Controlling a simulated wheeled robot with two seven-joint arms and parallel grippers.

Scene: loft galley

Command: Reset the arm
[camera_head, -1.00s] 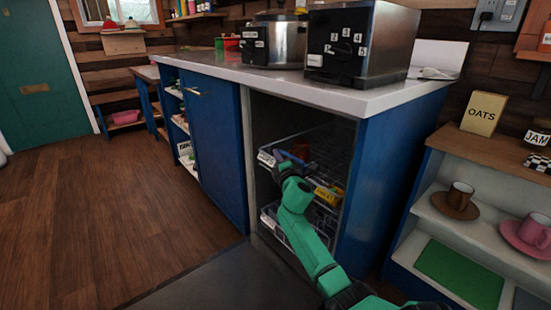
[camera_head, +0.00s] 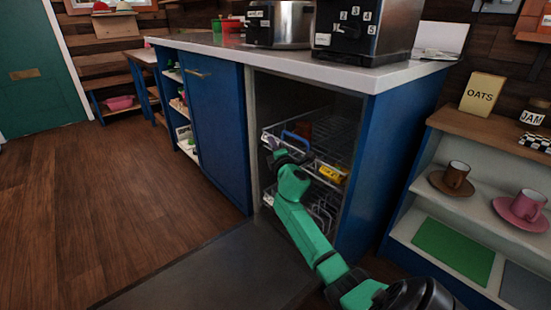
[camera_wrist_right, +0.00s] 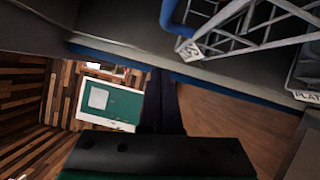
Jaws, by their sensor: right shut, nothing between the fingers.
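My right arm is green with dark joints and reaches up to the open dishwasher bay in the head view. My right gripper (camera_head: 272,147) is small and dark there, at the left front corner of the upper rack (camera_head: 335,160). I cannot tell whether it touches the rack. In the right wrist view the slim dark fingers (camera_wrist_right: 163,100) are together with nothing between them. The white wire rack also shows there (camera_wrist_right: 245,25), with a blue curved bar (camera_wrist_right: 172,14) beside it. My left gripper is not in view.
A lower rack (camera_head: 320,210) sits beneath. A blue cabinet door (camera_head: 205,125) borders the bay on the left, a blue side panel (camera_head: 385,150) on the right. The counter (camera_head: 330,72) is above. Shelves with a brown cup (camera_head: 456,175) stand right. The wooden floor at left is clear.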

